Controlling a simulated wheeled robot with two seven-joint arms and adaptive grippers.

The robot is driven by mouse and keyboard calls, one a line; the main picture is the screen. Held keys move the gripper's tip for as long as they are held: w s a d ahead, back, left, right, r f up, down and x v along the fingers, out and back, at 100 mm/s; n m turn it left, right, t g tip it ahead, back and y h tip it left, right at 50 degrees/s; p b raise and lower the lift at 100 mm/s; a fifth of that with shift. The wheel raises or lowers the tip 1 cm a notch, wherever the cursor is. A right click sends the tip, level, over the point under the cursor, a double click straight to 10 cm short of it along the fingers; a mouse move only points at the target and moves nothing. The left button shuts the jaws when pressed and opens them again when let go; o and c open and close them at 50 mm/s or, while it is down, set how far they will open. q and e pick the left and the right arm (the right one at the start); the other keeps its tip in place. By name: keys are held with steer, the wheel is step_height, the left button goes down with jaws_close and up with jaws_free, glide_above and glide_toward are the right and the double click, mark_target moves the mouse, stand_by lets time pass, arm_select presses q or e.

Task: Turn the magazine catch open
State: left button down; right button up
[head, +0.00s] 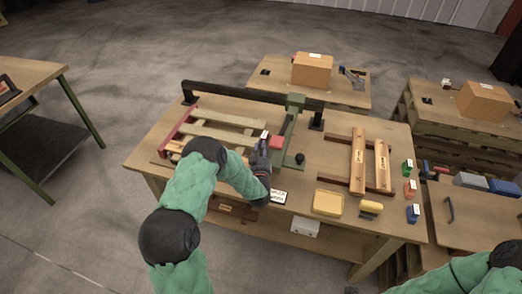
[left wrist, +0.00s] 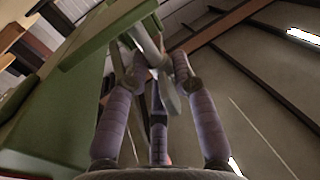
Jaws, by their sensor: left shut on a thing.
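My left gripper (head: 265,140) reaches over the workbench to the green upright machine part (head: 289,125). In the left wrist view, the left gripper's fingers (left wrist: 157,70) are closed around a grey metal lever, which looks like the magazine catch (left wrist: 168,92). The lever slants down from beside the green housing (left wrist: 65,110). In the head view the gripper and arm hide the catch, so I cannot tell how far it is turned. My right arm shows at the bottom right, with its gripper out of view.
A white label card (head: 279,196) lies near the gripper. Cardboard boxes (head: 312,70) stand on tables behind.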

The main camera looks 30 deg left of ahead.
arm_select(q)
steer(key=shift+r, duration=0.15)
steer(key=c, duration=1.2)
jaws_free()
steer(key=shift+c, duration=0.2)
